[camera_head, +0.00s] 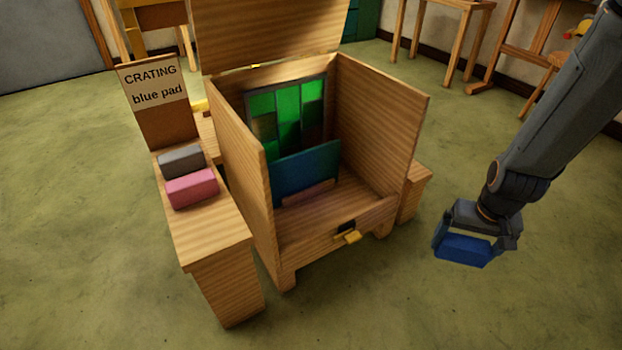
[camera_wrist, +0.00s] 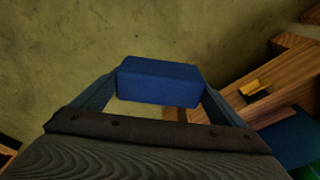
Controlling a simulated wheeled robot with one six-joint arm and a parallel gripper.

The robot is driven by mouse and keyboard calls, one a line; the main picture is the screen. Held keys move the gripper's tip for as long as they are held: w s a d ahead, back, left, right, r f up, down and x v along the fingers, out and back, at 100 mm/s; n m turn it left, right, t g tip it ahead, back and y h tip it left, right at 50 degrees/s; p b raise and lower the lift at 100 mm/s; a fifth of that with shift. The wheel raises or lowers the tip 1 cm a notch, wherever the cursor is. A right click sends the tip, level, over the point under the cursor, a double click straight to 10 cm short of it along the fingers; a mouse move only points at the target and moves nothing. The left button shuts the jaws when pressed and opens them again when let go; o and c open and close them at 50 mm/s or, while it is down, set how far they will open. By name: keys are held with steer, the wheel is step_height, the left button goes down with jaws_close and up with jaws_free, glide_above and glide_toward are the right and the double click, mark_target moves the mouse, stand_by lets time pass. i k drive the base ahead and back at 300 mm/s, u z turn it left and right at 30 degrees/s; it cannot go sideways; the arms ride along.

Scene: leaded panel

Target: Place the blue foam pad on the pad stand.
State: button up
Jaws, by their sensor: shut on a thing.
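The blue foam pad (camera_head: 463,250) is a small blue block held in my gripper (camera_head: 477,241), which is shut on it, off the floor to the right of the crate. In the wrist view the pad (camera_wrist: 158,82) sits between both fingers. A wooden stand (camera_head: 218,243) left of the crate, which looks like the pad stand, carries a grey pad (camera_head: 181,160) and a pink pad (camera_head: 191,187). Its front top is bare. My gripper is well apart from it, across the crate.
The open wooden crate (camera_head: 384,130) stands between, lid raised, with a green leaded panel (camera_head: 289,118) and a blue board (camera_head: 307,168) inside. A yellow latch (camera_head: 348,237) is on its front. A sign (camera_head: 152,85) reads "CRATING blue pad". The floor in front is clear.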

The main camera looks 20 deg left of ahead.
mark_target(218, 216)
steer(key=z, duration=1.6)
steer(key=i, duration=0.4)
steer(key=u, duration=2.5)
